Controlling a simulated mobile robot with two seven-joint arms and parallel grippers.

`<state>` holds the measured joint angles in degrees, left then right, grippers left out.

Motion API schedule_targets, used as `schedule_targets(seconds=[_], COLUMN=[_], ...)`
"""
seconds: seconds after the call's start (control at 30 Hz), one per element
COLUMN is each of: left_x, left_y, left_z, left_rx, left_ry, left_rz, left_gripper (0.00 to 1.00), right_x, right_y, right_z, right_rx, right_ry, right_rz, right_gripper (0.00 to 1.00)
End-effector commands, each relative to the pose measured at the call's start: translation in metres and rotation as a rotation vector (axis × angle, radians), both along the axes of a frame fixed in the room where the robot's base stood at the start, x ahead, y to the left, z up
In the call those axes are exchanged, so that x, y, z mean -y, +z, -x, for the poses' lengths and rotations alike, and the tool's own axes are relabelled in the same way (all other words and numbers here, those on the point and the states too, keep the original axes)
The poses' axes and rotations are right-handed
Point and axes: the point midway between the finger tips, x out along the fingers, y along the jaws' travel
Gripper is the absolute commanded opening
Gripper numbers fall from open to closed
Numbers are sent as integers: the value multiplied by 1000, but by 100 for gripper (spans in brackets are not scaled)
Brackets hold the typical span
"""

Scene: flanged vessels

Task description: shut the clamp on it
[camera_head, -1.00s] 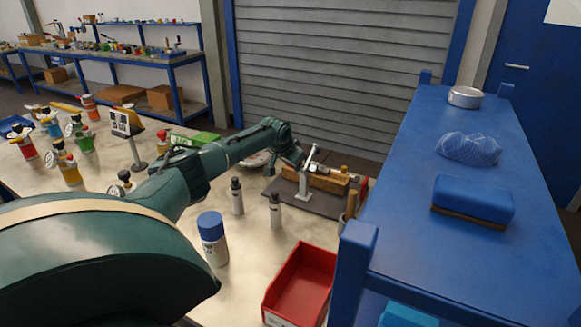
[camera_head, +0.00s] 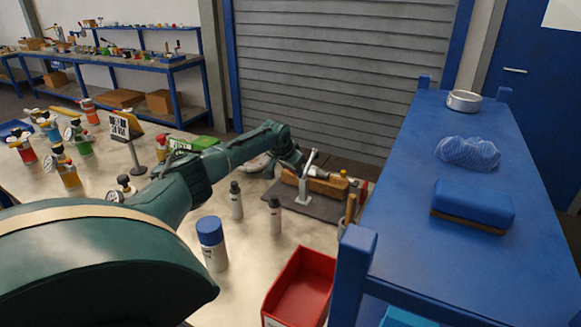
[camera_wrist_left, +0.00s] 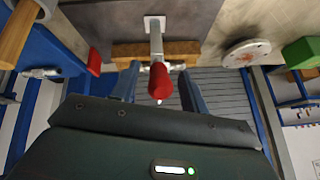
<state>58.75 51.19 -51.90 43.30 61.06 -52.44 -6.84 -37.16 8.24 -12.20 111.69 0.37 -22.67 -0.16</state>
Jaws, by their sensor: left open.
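The clamp (camera_head: 303,192) stands on a dark mat in the head view, with its pale lever upright and slightly tilted. In the left wrist view its metal lever (camera_wrist_left: 156,42) ends in a red grip (camera_wrist_left: 160,84). My left gripper (camera_wrist_left: 158,72) is open, with one finger on each side of the red grip; gaps show on both sides. In the head view my left gripper is small and partly hidden by the wrist and clamp. A wooden block (camera_head: 328,186) lies behind the clamp, with a light metal part on it that is hard to make out. My right gripper is out of view.
Two small bottles (camera_head: 236,200) and a blue-capped bottle (camera_head: 212,245) stand near my arm. A red bin (camera_head: 302,288) is at the front, beside the blue shelf (camera_head: 400,245). A round flange (camera_wrist_left: 246,53) lies near the clamp.

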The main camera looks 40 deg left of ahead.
Motion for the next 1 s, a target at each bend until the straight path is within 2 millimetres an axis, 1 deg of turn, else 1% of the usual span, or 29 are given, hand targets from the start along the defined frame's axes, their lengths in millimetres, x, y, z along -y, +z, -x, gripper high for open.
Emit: schedule_targets(seconds=[0.17,0.33,0.8,0.9,1.0], left_x=[0,4,23,26,28], left_y=[5,20,93,103,109], left_z=[3,13,56,62,65], left_rx=[2,0,1,0,0], left_ry=[-1,-2,0,-1,0], left_rz=[-1,-2,-2,0,0], left_gripper=[45,45,45,45,45], right_x=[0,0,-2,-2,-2], right_y=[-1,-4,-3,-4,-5], right_z=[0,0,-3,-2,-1], right_rx=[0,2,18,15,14], right_ry=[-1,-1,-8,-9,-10], right_rz=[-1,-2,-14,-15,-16], right_gripper=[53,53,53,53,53])
